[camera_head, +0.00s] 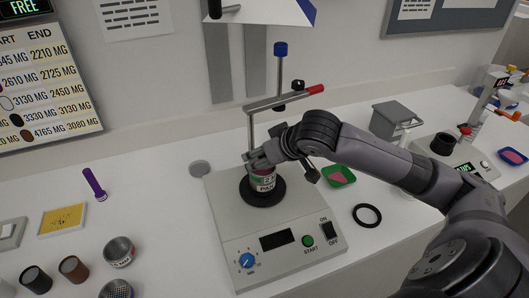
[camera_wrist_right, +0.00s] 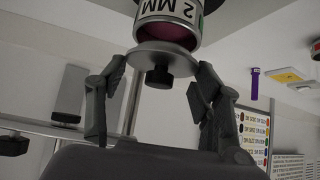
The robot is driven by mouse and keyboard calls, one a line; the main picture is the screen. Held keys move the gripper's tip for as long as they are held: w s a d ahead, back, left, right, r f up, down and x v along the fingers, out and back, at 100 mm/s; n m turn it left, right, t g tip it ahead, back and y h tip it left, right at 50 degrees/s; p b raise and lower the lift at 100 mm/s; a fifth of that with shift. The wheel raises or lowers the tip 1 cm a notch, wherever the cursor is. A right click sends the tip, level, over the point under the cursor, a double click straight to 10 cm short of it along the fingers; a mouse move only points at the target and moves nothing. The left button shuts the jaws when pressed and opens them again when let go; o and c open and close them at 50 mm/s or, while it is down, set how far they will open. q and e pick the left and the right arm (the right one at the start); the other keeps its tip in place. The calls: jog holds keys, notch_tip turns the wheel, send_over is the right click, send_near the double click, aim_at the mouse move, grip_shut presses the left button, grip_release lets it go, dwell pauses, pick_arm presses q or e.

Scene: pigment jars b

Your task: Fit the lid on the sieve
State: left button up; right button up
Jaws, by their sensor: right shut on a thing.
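The sieve (camera_head: 265,182) is a short metal cylinder with a printed label, standing upright on the black round seat of the shaker (camera_head: 290,222). In the right wrist view the sieve (camera_wrist_right: 168,14), marked "2 MM", shows upside down, with a purple-pink opening facing the lid. The lid (camera_wrist_right: 150,56) is a grey disc with a black knob, held between the two fingers of my right gripper (camera_wrist_right: 162,66). It sits close over the sieve's mouth, with a gap visible. In the head view my right gripper (camera_head: 262,158) is directly above the sieve and hides the lid. My left gripper is out of view.
The shaker's post and clamp arm (camera_head: 282,100) rise just behind the gripper. A grey disc (camera_head: 200,168) lies left of the shaker; a black ring (camera_head: 367,215) and green tray (camera_head: 338,175) lie right. Several cups stand front left, including a metal one (camera_head: 119,251).

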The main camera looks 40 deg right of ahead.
jog(key=shift+f+b, duration=0.65)
jog(key=shift+f, duration=0.55)
jog(key=o, duration=1.2)
jog(key=shift+o, duration=0.2)
jog(key=v, duration=1.2)
